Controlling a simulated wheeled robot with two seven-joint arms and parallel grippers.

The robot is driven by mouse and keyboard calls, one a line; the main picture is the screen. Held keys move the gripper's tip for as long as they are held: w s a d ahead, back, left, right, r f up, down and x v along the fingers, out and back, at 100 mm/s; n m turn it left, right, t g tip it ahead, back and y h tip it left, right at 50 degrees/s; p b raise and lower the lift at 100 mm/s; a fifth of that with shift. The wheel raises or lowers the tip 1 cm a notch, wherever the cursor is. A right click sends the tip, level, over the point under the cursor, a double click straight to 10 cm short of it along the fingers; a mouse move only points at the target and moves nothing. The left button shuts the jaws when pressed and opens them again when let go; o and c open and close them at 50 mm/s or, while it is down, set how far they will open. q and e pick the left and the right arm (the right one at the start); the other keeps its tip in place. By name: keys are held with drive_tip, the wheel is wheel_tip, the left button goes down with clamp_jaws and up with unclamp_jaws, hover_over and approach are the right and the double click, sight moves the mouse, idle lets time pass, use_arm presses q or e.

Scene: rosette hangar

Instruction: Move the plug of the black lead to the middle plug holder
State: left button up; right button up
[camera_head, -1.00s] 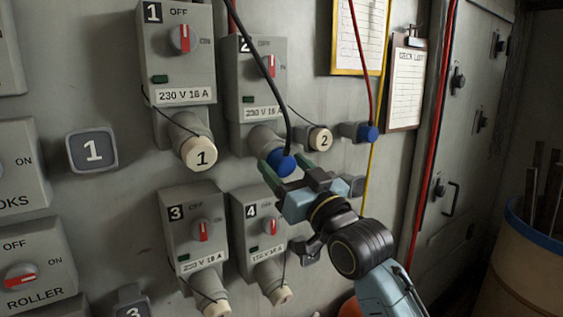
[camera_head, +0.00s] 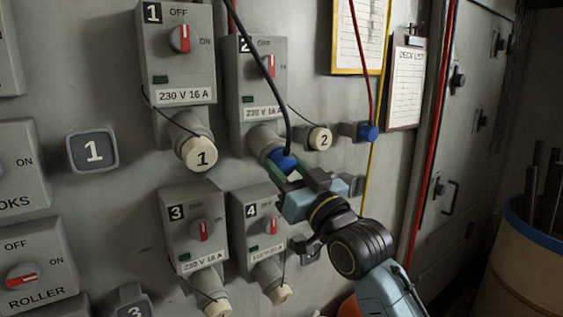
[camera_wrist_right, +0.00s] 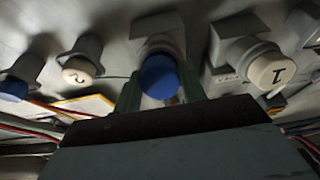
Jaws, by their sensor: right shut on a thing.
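The blue plug (camera_head: 283,162) of the black lead (camera_head: 276,85) is at the socket under switch box 2 (camera_head: 262,100). My right gripper (camera_head: 284,174) is shut on this plug. In the right wrist view the blue plug (camera_wrist_right: 159,76) sits between the two green fingers. Whether the plug is fully seated in the socket I cannot tell. A grey plug holder (camera_head: 355,185), the middle one of a slanting row, is partly hidden behind my right gripper. The upper holder (camera_head: 347,130) bears the blue plug (camera_head: 367,132) of the red lead. The lower holder (camera_head: 308,249) shows beside my arm. My left gripper is not in view.
The cream cap marked 2 (camera_head: 320,138) is right of the held plug. Boxes 3 (camera_head: 193,222) and 4 (camera_head: 258,225) are below, box 1 (camera_head: 178,70) at upper left. A blue-rimmed bin (camera_head: 530,240) stands far right.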

sight(287, 169)
drive_tip(key=shift+p+v, duration=0.45)
drive_tip(key=shift+v, duration=2.55)
